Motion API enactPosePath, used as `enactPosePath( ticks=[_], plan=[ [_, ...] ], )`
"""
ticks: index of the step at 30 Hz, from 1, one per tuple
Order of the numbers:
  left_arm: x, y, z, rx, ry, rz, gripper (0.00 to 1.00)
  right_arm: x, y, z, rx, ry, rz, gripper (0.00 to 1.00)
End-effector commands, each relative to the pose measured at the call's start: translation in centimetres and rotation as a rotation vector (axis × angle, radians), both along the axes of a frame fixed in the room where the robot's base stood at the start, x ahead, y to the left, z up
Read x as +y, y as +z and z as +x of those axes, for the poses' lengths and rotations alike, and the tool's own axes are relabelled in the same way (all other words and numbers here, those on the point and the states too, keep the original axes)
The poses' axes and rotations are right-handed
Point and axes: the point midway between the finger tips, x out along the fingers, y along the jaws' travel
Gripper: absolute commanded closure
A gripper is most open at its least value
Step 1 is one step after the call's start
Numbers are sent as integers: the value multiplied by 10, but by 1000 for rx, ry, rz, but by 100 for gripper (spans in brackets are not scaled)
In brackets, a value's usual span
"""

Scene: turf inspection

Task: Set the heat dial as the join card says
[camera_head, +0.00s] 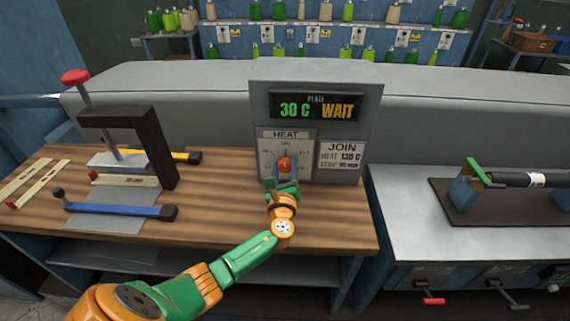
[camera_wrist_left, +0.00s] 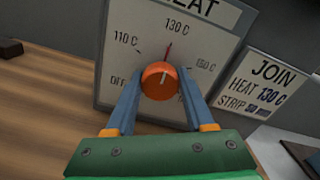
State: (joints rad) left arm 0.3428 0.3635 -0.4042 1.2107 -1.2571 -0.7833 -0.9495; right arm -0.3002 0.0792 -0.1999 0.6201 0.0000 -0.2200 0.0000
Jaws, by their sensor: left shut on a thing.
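The orange heat dial (camera_head: 285,163) is on the front of the grey control box (camera_head: 359,95). It shows large in the left wrist view (camera_wrist_left: 160,79), with marks OFF, 110 C, 130 C and 150 C around it. Its red pointer (camera_wrist_left: 168,51) points up at about 130 C. My left gripper (camera_head: 284,180) is shut on the dial, one blue finger on each side in the left wrist view (camera_wrist_left: 160,95). The join card (camera_head: 341,158) right of the dial reads HEAT 130 C, with a strip line below it too small to read surely. My right gripper is not in view.
The plate display (camera_head: 316,106) reads 30 C WAIT. A clamp frame with a red knob (camera_head: 75,76), a blue bar clamp (camera_head: 115,209) and wooden rulers (camera_head: 45,184) are left on the wooden bench (camera_head: 230,225). A roller stand (camera_head: 500,190) is on the right bench.

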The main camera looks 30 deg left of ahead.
Motion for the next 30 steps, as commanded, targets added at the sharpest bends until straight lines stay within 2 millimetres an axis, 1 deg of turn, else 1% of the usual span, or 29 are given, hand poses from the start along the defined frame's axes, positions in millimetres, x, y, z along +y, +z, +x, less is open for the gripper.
enactPosePath(
  ticks=[1,19,20,21,22,23,30],
  plan=[
    [1,6,1,-4,3,14,100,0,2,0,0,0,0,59],
    [1,4,1,14,2,40,100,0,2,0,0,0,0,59],
    [1,4,1,14,3,39,38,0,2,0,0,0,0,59],
    [1,4,1,15,2,39,28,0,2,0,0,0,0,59],
    [1,3,1,16,2,39,19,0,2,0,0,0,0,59],
    [1,3,1,16,1,38,16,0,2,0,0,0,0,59],
    [0,1,0,20,1,36,16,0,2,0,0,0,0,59]
  ],
)
